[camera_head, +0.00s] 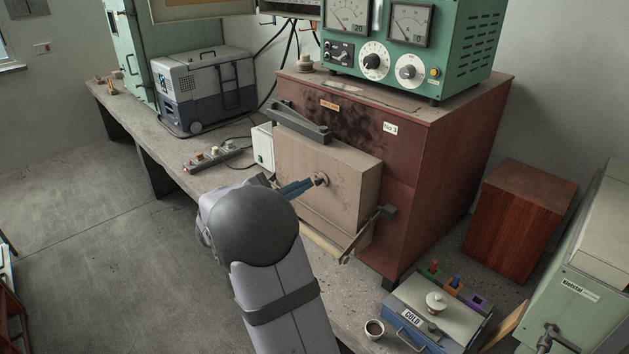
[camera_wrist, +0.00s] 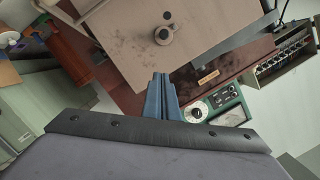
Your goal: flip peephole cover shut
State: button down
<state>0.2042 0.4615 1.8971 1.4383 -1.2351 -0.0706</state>
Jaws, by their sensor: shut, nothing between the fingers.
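A beige furnace door (camera_head: 345,160) fills the front of a dark red furnace, and its peephole fitting (camera_head: 321,180) sits near the middle. In the wrist view the fitting is a grey round piece with a dark centre (camera_wrist: 163,36), with a small dark disc or hole (camera_wrist: 167,15) beside it. I cannot tell clearly which is the cover and which the opening. My gripper (camera_head: 311,183) has blue fingers pressed together, empty, with tips close to the fitting. In the wrist view my gripper (camera_wrist: 161,76) points at the door, its tips apart from the fitting in that picture.
A door handle bar (camera_head: 300,125) and a latch lever (camera_head: 372,228) project from the furnace front. A green meter box (camera_head: 410,50) stands on top. A box marked COLD (camera_head: 435,310) and a small cup (camera_head: 374,329) stand at the lower right.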

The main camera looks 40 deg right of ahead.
aim_at(326, 179)
jog(key=d+p, duration=0.1)
jog(key=d, duration=0.1)
jog(key=d+p, duration=0.1)
jog(key=d, duration=0.2)
jog(key=w+d+f+p, duration=0.1)
jog(key=d, duration=0.2)
jog(key=shift+w+a+f+p, duration=0.2)
jog(key=shift+w+f+p, duration=0.25)
jog(key=shift+w+f, duration=0.3)
jog(key=shift+w+f+p, duration=0.35)
jog(key=shift+w+f, duration=0.15)
jog(key=shift+f, duration=0.3)
jog(key=shift+f, duration=0.15)
jog(key=shift+f+m+b, duration=0.2)
jog(key=shift+m+b, duration=0.1)
jog(key=shift+b, duration=0.55)
jog(key=shift+r+m, duration=0.1)
jog(key=shift+m, duration=0.2)
jog(key=shift+b, duration=0.4)
jog(key=shift+s+f+m+t+b, duration=0.15)
jog(key=shift+f+m+t+b, duration=0.15)
jog(key=shift+m+b, duration=0.8)
